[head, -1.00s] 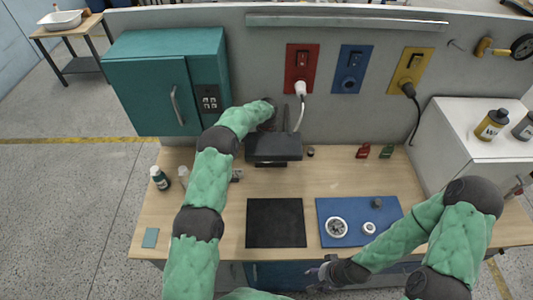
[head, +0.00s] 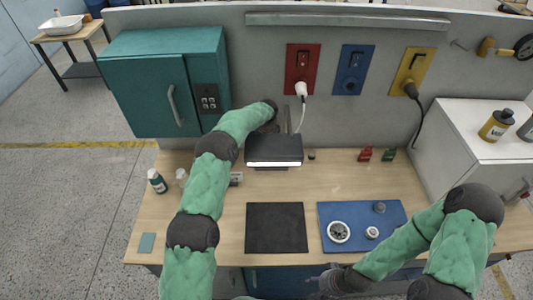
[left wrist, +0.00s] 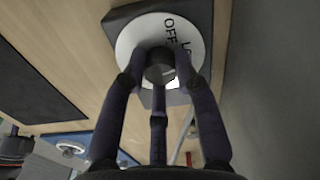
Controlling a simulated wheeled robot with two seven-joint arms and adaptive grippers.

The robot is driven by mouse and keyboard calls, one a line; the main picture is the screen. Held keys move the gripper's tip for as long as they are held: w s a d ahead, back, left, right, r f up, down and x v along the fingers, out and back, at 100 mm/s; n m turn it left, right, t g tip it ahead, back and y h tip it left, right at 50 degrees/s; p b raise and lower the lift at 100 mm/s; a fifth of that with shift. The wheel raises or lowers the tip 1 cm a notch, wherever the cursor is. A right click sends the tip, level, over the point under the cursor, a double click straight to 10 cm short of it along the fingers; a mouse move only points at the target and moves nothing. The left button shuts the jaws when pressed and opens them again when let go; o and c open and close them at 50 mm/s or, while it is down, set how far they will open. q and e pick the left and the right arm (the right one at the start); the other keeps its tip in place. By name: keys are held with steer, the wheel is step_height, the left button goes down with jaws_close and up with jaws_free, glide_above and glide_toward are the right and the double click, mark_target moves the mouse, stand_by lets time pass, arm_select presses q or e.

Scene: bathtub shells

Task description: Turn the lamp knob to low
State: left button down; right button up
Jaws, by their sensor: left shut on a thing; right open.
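The black lamp (head: 273,148) stands at the back of the bench, and a bright white strip glows along its front lower edge. In the left wrist view the dark round knob (left wrist: 159,72) sits on a white dial (left wrist: 130,42) lettered OFF and, partly hidden, a word starting with L. My left gripper (left wrist: 160,85) has its fingers closed around the knob. In the head view the left hand is mostly hidden behind the lamp. Which mark the knob points at cannot be told. My right gripper (head: 325,284) is open and empty at the bench's front edge.
A black mat (head: 276,228) and a blue tray (head: 390,212) with small round parts lie on the bench. A teal cabinet (head: 145,85) hangs to the left. Small red (head: 365,154) and green (head: 388,154) items stand at the back right. The bench between is clear.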

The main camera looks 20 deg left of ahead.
arm_select(q)
steer(key=c, duration=0.9)
jaws_free()
steer(key=shift+c, duration=0.2)
step_height(320, 180, up, 12)
